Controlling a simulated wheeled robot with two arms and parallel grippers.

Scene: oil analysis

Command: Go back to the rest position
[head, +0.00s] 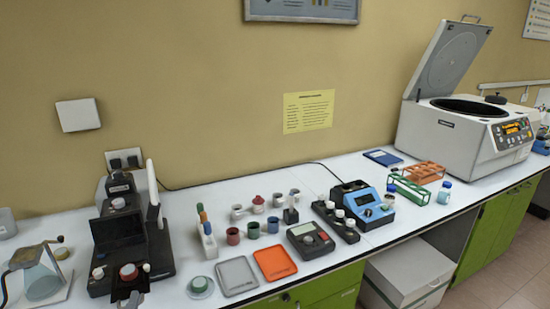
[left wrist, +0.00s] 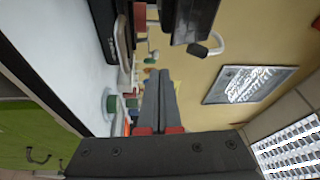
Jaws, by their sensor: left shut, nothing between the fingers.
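My left gripper (left wrist: 160,78) shows large in the left wrist view. Its two grey fingers lie together with nothing between them, and red parts show at their base. It points along the bench, in the air beside the white worktop (left wrist: 55,50), and touches nothing that I can make out. In the head view only a small dark part at the bottom left edge may belong to it, and I cannot tell it clearly from the black instrument (head: 120,235) there. My right gripper is in neither view.
The white worktop holds a glass flask stand (head: 42,280), coloured cups (head: 253,230), a grey tray (head: 236,276), an orange tray (head: 274,263), a blue device (head: 365,205), tube racks (head: 424,172) and an open centrifuge (head: 465,125). Green cabinets (head: 495,228) stand below.

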